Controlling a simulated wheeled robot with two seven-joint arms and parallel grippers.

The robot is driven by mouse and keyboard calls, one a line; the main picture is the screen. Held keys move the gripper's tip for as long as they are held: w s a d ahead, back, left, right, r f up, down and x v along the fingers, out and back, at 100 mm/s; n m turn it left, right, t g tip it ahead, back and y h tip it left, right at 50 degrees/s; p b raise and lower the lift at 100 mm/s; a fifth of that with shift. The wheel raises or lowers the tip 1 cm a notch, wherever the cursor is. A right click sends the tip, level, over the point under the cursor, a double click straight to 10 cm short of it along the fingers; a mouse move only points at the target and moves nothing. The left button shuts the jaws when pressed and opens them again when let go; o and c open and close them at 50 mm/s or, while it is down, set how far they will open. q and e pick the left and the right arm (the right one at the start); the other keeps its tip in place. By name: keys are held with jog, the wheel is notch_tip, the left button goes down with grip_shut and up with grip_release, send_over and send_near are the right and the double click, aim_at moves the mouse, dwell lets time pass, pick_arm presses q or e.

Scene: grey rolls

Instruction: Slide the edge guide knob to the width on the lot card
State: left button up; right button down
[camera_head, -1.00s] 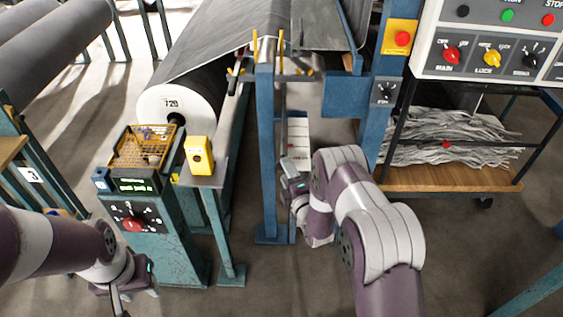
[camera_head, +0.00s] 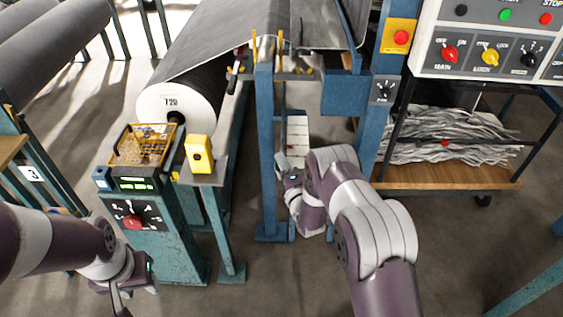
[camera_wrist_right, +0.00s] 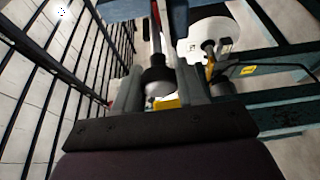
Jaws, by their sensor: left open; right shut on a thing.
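In the right wrist view a black knob (camera_wrist_right: 157,78) on a thin rod sits between the two grey fingers of my right gripper (camera_wrist_right: 160,95), which is shut on it. In the head view my right gripper (camera_head: 284,166) is low beside the blue post (camera_head: 266,150), under the web; the knob is hidden there. My left gripper (camera_head: 124,296) is open and empty at the lower left, in front of the teal pedestal. The white end of the large grey roll (camera_head: 160,118) carries a label reading 720. I cannot make out a separate lot card.
The teal pedestal (camera_head: 176,255) bears a red knob dial (camera_head: 132,222), a lit green display and a wire basket (camera_head: 142,147). A yellow box (camera_head: 199,153) stands beside it. A cart (camera_head: 450,178) with shredded strips and a control panel (camera_head: 490,52) are at right.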

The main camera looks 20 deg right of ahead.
jog(key=s, duration=0.2)
jog(key=s+a, duration=0.1)
jog(key=shift+s+f, duration=0.15)
jog(key=shift+s, duration=0.2)
jog(key=c, duration=0.7)
grip_release()
jog(key=shift+s, duration=0.1)
jog(key=shift+o, duration=0.2)
jog(key=shift+s, duration=0.1)
jog(key=s+d+b, duration=0.1)
jog(key=s, duration=1.1)
jog(key=shift+s+d, duration=0.15)
jog(key=shift+s, duration=0.1)
